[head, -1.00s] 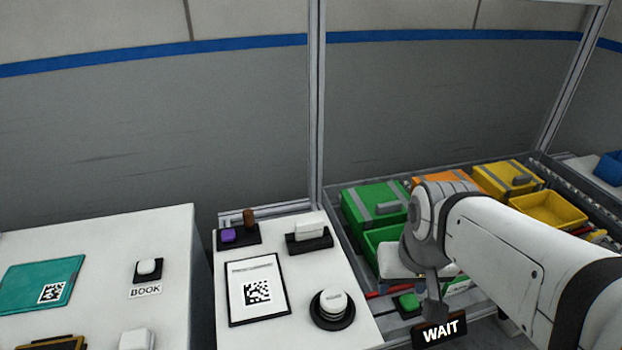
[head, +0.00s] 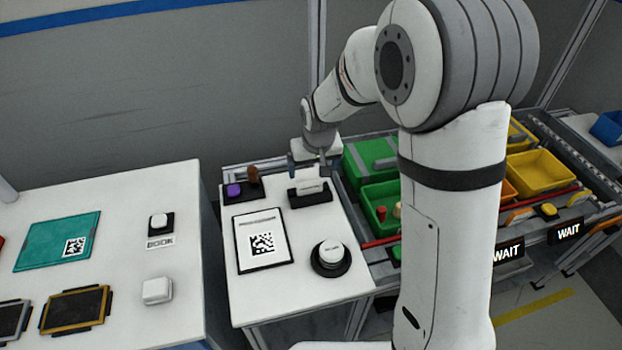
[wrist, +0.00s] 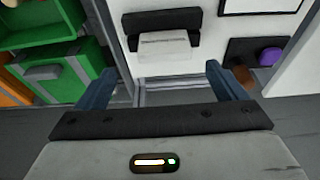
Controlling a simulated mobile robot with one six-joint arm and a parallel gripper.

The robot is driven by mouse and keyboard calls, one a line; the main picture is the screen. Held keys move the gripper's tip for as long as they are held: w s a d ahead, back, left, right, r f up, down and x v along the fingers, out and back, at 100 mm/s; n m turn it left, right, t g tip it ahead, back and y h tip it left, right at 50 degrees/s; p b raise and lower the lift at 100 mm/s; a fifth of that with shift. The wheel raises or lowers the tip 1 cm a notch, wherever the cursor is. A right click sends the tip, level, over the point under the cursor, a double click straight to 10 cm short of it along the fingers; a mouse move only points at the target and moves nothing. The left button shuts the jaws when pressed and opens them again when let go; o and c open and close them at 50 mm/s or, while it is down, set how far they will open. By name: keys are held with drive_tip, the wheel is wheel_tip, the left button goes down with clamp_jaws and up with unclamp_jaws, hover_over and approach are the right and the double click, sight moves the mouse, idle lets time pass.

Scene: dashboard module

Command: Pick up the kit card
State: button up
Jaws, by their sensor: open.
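A small white card-like piece (head: 308,186) stands in a black holder (head: 311,198) at the back of the white side table; I take it for the kit card. In the wrist view the white piece (wrist: 165,43) sits upright in its holder (wrist: 160,19), ahead of the fingers and between their lines. My gripper (head: 307,168) is open and empty, just behind and above the piece in the head view. Its two blue fingers (wrist: 162,84) are spread wider than the piece and look apart from it. The exact height gap cannot be told.
A framed sheet with a printed code (head: 262,242) and a round white button (head: 330,257) lie in front. A black base with a purple knob (head: 235,190) and brown peg stands left. Green bins (head: 371,158) stand close on the right. A teal folder (head: 48,244) lies on the left table.

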sight(310, 178)
drive_tip(key=shift+a+p+x, duration=0.15)
drive_tip(key=shift+p+x, duration=0.3)
drive_tip(key=shift+x, duration=1.6)
drive_tip(key=shift+a+p+x, duration=0.15)
drive_tip(key=shift+p+x, duration=0.25)
drive_tip(key=shift+x, duration=1.6)
drive_tip(key=c, duration=1.1)
